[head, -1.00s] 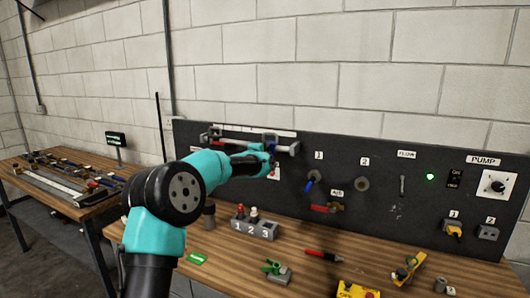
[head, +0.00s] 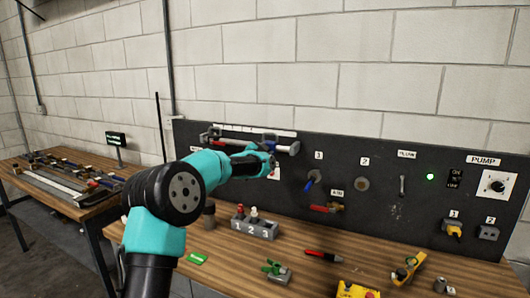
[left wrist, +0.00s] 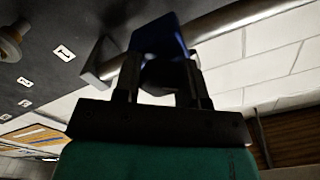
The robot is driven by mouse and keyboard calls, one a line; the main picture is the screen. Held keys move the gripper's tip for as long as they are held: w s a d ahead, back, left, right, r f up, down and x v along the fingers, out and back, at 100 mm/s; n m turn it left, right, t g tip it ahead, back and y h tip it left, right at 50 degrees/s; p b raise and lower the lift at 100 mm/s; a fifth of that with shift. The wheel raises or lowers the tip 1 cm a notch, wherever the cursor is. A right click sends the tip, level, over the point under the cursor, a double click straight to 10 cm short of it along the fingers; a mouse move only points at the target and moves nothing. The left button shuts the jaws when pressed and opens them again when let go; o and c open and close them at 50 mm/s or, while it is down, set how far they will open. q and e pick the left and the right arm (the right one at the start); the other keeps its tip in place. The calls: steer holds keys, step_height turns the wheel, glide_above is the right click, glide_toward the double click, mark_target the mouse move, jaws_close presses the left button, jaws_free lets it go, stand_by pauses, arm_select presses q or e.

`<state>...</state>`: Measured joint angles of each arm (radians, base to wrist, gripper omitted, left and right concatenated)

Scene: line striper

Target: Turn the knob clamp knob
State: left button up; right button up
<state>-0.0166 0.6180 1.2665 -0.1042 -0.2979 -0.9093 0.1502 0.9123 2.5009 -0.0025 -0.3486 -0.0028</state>
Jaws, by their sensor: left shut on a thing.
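The blue clamp (head: 269,138) sits on a metal bar (head: 287,148) along the top of the dark panel, towards its left. In the left wrist view the blue clamp body (left wrist: 160,38) rises just beyond the fingers, with the pale bar (left wrist: 232,18) passing behind it. My left gripper (head: 268,163) is just below the clamp. In the left wrist view the gripper (left wrist: 163,82) is shut on a dark round part, the clamp knob (left wrist: 160,76), between its two fingers. The knob is in shadow and its angle cannot be told. My right gripper is not in view.
The dark panel (head: 385,228) carries valves, a pump dial (head: 497,185) and sockets. On the wooden bench stand a grey numbered block (head: 254,229), a green clamp (head: 273,268), a red-and-black tool (head: 323,256) and a yellow box (head: 357,291). A second table (head: 65,182) holds bar clamps.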

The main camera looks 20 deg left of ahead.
arm_select(q)
steer(key=n, duration=0.4)
steer(key=shift+n, duration=0.4)
steer(key=n, duration=0.3)
steer(key=shift+n, duration=0.3)
steer(key=n, duration=0.8)
steer(key=o, duration=0.9)
steer(key=shift+s, duration=0.1)
steer(key=s, duration=1.1)
steer(key=s+a, duration=0.1)
steer(key=s, duration=0.5)
steer(key=shift+s, duration=0.15)
